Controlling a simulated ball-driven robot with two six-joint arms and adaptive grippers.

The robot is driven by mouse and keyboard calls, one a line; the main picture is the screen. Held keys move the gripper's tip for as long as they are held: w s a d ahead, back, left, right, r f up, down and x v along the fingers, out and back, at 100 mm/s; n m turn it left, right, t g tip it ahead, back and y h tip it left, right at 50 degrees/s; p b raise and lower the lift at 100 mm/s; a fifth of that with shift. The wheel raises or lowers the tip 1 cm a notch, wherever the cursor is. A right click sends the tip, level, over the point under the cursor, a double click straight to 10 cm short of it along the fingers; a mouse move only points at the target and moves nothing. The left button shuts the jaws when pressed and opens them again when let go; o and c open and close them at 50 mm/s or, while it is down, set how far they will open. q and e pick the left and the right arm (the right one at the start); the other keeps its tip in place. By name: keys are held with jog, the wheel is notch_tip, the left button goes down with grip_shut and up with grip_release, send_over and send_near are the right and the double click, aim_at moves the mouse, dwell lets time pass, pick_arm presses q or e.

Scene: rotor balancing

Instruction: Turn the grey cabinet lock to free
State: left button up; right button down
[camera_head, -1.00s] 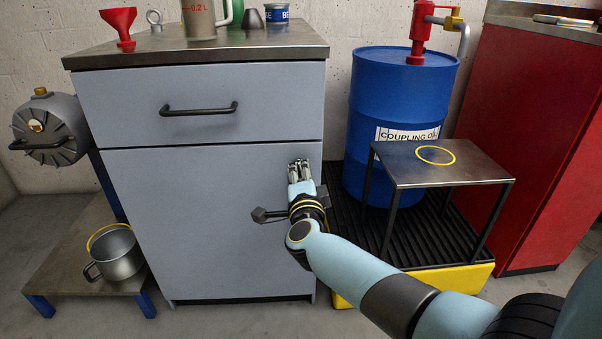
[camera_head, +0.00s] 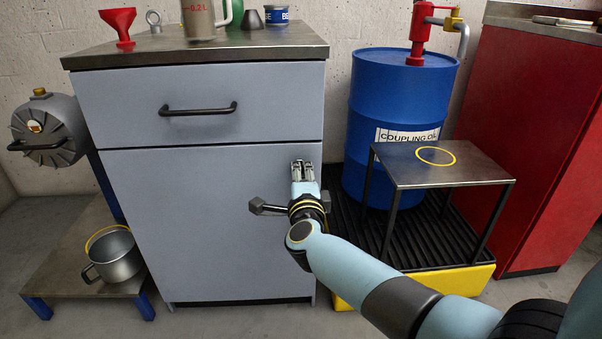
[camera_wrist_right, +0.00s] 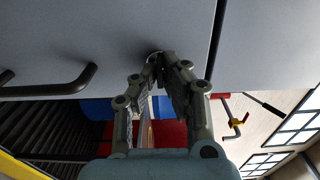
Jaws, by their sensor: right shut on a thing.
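The grey cabinet (camera_head: 200,230) stands upright with its door and drawer closed. My right gripper (camera_head: 302,163) is at the right side of the door, in front of its face. In the right wrist view the right gripper (camera_wrist_right: 160,62) has its fingers closed together at the door surface, shut on the lock (camera_wrist_right: 153,55). Only a small pale bit of the lock shows between the fingertips; its turn position is hidden. The dark door handle (camera_head: 267,207) sticks out below and left of the gripper. My left gripper is not in view.
A blue oil drum (camera_head: 400,95) and a small metal stand (camera_head: 470,172) are right of the cabinet. A red cabinet (camera_head: 535,150) is farther right. A metal pot (camera_head: 118,258) sits on a low platform at left. Several items stand on the cabinet top (camera_head: 160,52).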

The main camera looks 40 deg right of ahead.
jog(key=c, duration=1.5)
grip_release()
jog(key=v, duration=1.2)
jog(key=shift+s+f, duration=0.1)
